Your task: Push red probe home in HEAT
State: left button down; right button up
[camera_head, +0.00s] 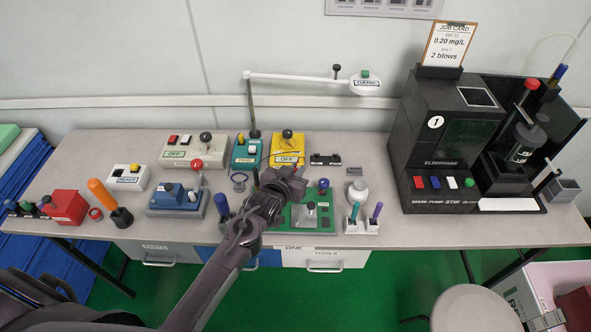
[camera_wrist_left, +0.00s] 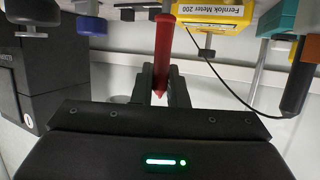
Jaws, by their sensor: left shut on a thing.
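My left gripper (camera_head: 288,180) is over the middle of the bench, in front of the yellow meter (camera_head: 287,148). In the left wrist view the gripper (camera_wrist_left: 163,88) is shut on the red probe (camera_wrist_left: 162,45), a slim red stick with a pointed end between the fingers. The probe is hidden by the gripper in the head view. The yellow meter also shows in the left wrist view (camera_wrist_left: 215,14), labelled Fernlok Meter 200, with a thin black lead running from it. No label reading HEAT is legible, so I cannot tell whether the probe touches a socket. My right gripper is not in view.
A green board (camera_head: 318,208) lies under and right of my gripper. A teal tester (camera_head: 246,152) stands left of the meter, and a blue tester (camera_head: 178,198) is further left. A tall black machine (camera_head: 440,135) fills the right end. A lamp-like arm (camera_head: 300,77) stands behind.

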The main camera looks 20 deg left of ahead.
pick_arm(q)
jog(key=shift+f, duration=0.15)
jog(key=c, duration=1.4)
grip_release()
jog(key=shift+o, duration=0.2)
jog(key=shift+s, duration=0.1)
jog(key=v, duration=0.7)
jog(key=shift+s+b, duration=0.25)
jog(key=shift+b, duration=0.1)
